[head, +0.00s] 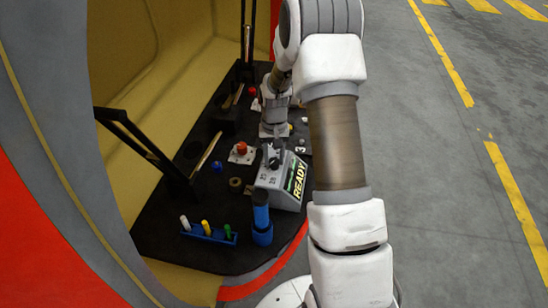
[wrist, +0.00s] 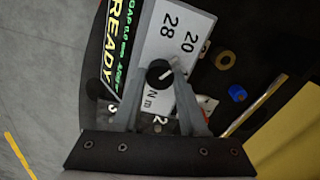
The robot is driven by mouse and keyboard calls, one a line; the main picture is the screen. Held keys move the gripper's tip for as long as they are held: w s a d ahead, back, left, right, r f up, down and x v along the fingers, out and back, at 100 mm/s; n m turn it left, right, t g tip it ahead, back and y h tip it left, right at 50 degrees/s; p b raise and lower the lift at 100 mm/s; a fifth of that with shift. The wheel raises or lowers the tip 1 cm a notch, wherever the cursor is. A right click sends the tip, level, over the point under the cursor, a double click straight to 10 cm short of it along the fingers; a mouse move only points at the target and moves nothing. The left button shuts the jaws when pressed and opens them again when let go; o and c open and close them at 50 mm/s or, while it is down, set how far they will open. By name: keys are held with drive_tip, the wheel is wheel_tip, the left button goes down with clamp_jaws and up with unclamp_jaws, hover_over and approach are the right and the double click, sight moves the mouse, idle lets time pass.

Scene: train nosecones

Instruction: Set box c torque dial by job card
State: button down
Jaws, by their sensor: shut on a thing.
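A grey box (head: 283,186) with a black READY display (head: 295,178) stands on the black deck. In the wrist view its white top face (wrist: 160,40) bears the numbers 20 and 28 and the letters N m. A round black dial knob (wrist: 159,73) sits between these markings. My gripper (wrist: 160,75) comes down over the knob, with its fingers shut on the knob's sides. In the head view my gripper (head: 272,152) is at the box's top end. The knob's pointer direction is hard to tell. I make out no letter on the box and no job card.
A blue rack (head: 207,234) with white, yellow and green pegs and a blue cylinder (head: 262,220) stand in front of the box. A red button (head: 241,148), a blue cap (head: 217,166) and a brass ring (head: 235,182) lie left of it. Black handrails (head: 145,145) rise at the left.

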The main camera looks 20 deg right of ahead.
sight(274, 161)
drive_tip(key=n, duration=0.6)
drive_tip(key=shift+n, duration=0.3)
idle(0.4)
drive_tip(key=shift+c, duration=2.2)
unclamp_jaws()
wheel_tip(274, 161, up, 18)
drive_tip(key=p, duration=0.2)
drive_tip(key=shift+f+p, duration=0.25)
drive_tip(key=shift+p, duration=0.1)
